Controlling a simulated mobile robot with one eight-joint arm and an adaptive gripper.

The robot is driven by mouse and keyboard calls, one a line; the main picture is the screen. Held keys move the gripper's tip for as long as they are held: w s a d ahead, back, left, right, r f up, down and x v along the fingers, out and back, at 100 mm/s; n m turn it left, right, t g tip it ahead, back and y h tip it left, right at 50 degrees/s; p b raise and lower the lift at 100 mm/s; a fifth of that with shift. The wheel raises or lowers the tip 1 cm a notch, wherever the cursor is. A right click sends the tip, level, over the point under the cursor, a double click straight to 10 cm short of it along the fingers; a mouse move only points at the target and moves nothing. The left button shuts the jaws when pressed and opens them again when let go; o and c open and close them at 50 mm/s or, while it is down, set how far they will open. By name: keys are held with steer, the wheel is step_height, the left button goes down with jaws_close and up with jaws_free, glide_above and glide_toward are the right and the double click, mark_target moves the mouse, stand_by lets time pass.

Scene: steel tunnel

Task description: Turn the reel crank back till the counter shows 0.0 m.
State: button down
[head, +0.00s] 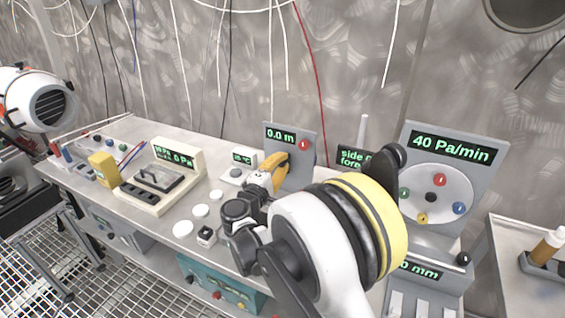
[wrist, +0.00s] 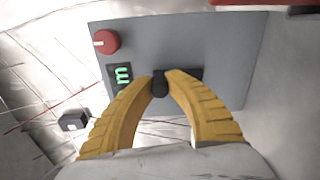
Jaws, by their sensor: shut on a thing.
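The grey reel panel (head: 312,157) stands upright at the back of the bench. Its green counter (head: 281,136) reads 0.0 m in the head view. In the wrist view only an "m" of the counter (wrist: 121,76) shows, with a red knob (wrist: 106,41) above it. My gripper (head: 283,163) is at the panel's front. In the wrist view its yellow fingers (wrist: 163,77) are shut around a small black handle (wrist: 160,88), which looks like the reel crank's grip. The crank arm and the reel are mostly hidden.
A dial panel (head: 485,188) reading 40 Pa/min stands at the right, partly behind my arm. A partly hidden "side force" display (head: 352,157) is beside the reel panel. A cream instrument (head: 190,160), a yellow block (head: 103,168) and white discs (head: 183,229) are on the bench at left.

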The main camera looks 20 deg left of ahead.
steer(key=c, duration=1.3)
jaws_free()
steer(key=s, duration=1.2)
steer(key=shift+a, duration=0.45)
steer(key=shift+w, duration=0.1)
